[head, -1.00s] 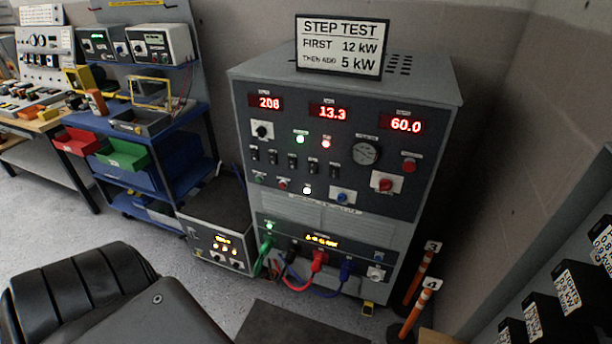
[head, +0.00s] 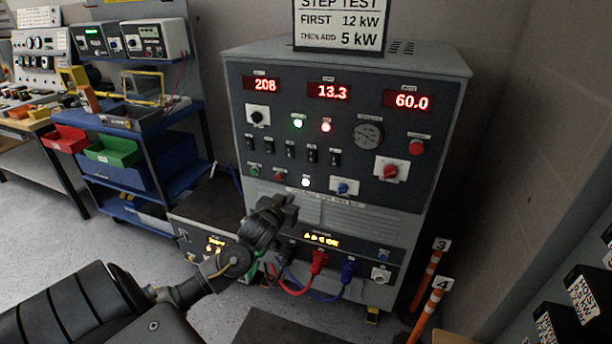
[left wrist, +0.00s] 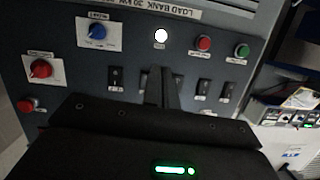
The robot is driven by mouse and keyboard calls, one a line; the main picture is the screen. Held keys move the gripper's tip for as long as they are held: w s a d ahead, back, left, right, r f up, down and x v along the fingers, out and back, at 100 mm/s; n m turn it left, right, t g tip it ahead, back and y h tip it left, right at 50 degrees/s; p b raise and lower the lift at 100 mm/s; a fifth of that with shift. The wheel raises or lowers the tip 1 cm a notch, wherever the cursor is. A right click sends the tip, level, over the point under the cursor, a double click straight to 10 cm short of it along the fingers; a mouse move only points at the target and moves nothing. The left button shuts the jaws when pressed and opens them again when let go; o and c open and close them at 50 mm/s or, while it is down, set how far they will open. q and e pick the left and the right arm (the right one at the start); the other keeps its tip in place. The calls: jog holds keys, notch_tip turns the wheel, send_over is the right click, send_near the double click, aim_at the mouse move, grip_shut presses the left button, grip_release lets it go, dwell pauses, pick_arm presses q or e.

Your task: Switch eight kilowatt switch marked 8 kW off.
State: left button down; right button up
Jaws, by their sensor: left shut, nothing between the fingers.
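The load bank cabinet (head: 430,150) stands ahead with a dark front panel. A row of several small black rocker switches, such as the rightmost (head: 334,158), runs across it below the lamps. The labels are too small to read, so I cannot tell which is marked 8 kW. In the left wrist view the panel is upside down; switches (left wrist: 115,78) and (left wrist: 203,90) show either side of my left gripper (left wrist: 157,72). That gripper is shut and empty, and hides part of the row. In the head view my left gripper (head: 291,203) is below the row. My right gripper is not in view.
Red (head: 319,262) and blue cable plugs (head: 348,268) fill the lower panel, with cables hanging out. A red rotary knob (head: 390,171) and blue knob (head: 343,188) sit near the switches. Orange-and-white posts (head: 430,300) stand at the right. A blue cart (head: 130,175) stands left.

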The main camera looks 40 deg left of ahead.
aim_at(309, 160)
pick_arm(q)
notch_tip(309, 160, up, 7)
jog(key=d+t, duration=0.1)
jog(key=shift+s+b, duration=0.3)
jog(key=shift+s, duration=0.05)
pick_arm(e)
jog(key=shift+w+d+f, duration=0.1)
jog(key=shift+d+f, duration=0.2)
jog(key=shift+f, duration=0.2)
pick_arm(q)
jog(key=shift+d, duration=0.1)
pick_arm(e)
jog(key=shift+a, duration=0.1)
